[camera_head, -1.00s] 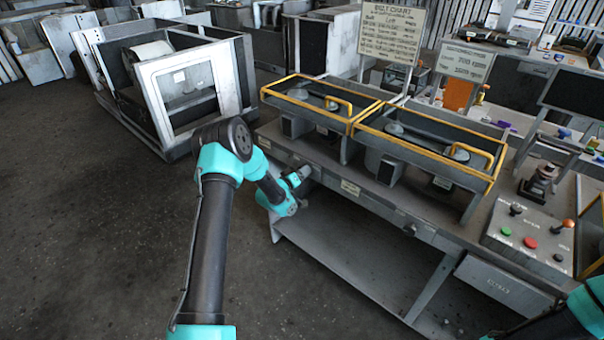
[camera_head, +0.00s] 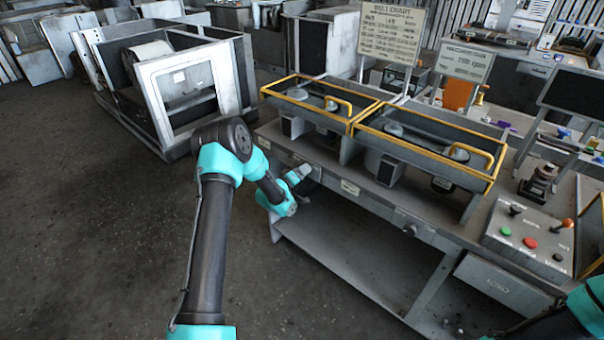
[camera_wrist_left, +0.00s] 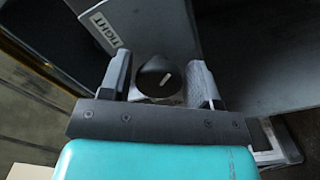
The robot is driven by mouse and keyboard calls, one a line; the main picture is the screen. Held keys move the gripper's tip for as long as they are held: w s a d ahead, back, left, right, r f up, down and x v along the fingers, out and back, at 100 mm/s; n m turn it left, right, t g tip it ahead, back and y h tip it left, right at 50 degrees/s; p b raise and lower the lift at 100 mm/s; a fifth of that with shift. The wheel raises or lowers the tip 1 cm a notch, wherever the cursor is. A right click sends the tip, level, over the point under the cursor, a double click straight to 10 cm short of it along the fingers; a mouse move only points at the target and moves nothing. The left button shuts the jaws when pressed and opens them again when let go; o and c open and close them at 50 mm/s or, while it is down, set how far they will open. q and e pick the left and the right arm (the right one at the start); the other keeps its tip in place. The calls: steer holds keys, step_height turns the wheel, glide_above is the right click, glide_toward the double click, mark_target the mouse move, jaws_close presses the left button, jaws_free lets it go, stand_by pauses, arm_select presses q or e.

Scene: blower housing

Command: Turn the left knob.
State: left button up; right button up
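A "TIGHT" label (camera_wrist_left: 101,30) lies near the knob, tilted in the wrist view. Another knob (camera_head: 410,229) is farther right on the bench front (camera_head: 375,206). Yellow-framed fixtures (camera_head: 430,149) stand on the bench. A control box (camera_head: 528,238) is at right.

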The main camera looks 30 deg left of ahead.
arm_select(q)
steer(key=shift+o, duration=1.2)
steer(key=s+a, duration=0.3)
steer(key=s, duration=1.4)
steer(key=shift+a, duration=0.1)
